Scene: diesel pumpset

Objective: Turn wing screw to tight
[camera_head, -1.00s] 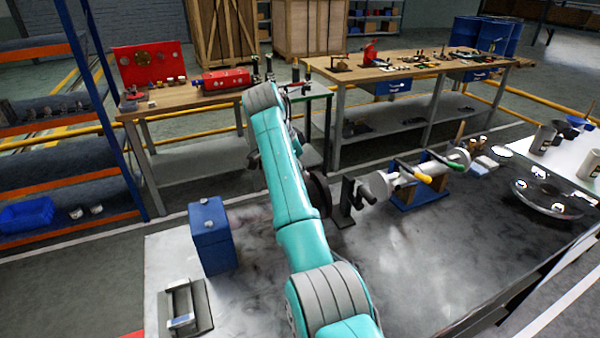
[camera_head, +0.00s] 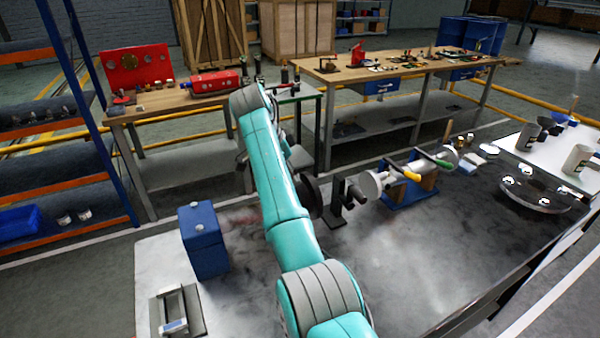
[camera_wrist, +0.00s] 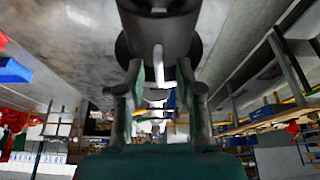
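In the wrist view, a thin pale upright piece (camera_wrist: 158,66), which looks like the wing of the wing screw, stands between the two fingers of my gripper (camera_wrist: 160,76). The fingers are apart, one on each side of it, with a visible gap to each. A dark cylindrical body (camera_wrist: 158,32) fills the top middle, just beyond the fingertips. I cannot tell how far the screw is turned. In the head view, my teal arm hides my gripper and the screw.
A blue box (camera_head: 203,240) and a grey tray (camera_head: 177,312) are left of my arm on the metal table. A black stand (camera_head: 345,200) and a cylinder on a blue cradle (camera_head: 409,188) are right of it. The table's front middle is clear.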

